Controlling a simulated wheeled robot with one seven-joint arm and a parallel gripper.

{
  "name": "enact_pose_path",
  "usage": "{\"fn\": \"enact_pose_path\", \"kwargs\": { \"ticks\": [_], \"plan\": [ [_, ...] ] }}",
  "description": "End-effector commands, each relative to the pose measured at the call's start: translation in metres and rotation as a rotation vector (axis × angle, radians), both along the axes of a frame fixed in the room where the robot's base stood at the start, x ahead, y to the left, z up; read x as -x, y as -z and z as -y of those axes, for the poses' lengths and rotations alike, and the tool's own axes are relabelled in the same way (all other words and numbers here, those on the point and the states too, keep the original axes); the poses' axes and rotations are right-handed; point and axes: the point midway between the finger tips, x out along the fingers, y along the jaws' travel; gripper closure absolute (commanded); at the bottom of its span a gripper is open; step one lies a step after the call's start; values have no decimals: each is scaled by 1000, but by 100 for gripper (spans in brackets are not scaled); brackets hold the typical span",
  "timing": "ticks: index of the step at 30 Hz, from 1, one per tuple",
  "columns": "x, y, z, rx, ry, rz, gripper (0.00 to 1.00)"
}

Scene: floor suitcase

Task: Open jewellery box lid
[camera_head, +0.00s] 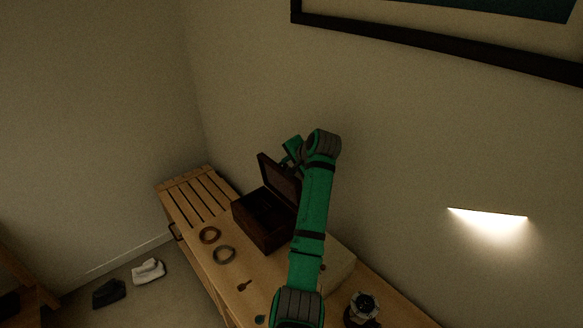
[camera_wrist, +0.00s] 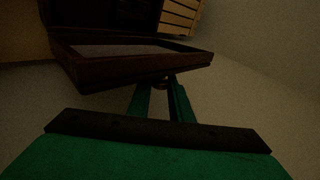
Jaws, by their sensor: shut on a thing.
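The dark wooden jewellery box (camera_head: 258,232) stands on the wooden bench against the wall, its inside showing. Its lid (camera_head: 274,177) is raised and stands steeply up at the back right side. My gripper (camera_head: 290,158) is at the lid's upper edge. In the wrist view the lid (camera_wrist: 130,73) spans the upper part, with the fingertips (camera_wrist: 162,88) shut at a small part on its edge. My arm hides some of the box's right side in the head view.
The bench has a slatted end (camera_head: 195,196). Two rings (camera_head: 210,235) (camera_head: 224,254) and a small brown item (camera_head: 243,286) lie in front of the box. A pale block (camera_head: 340,266) and a dark round-topped object (camera_head: 362,305) are at right. Shoes (camera_head: 148,271) are on the floor.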

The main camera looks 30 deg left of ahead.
Motion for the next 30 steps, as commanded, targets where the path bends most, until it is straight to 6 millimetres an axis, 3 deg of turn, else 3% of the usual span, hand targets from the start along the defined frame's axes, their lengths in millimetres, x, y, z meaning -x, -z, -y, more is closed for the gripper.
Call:
{"fn": "enact_pose_path", "kwargs": {
  "ticks": [8,9,10,22,30],
  "plan": [
    [1,2,-2,2,-1,-1,100],
    [1,2,-2,2,-1,-1,72],
    [1,2,-1,2,-1,-1,64],
    [2,-4,4,1,2,1,64],
    [17,-34,32,1,3,3,64]
  ]
}}
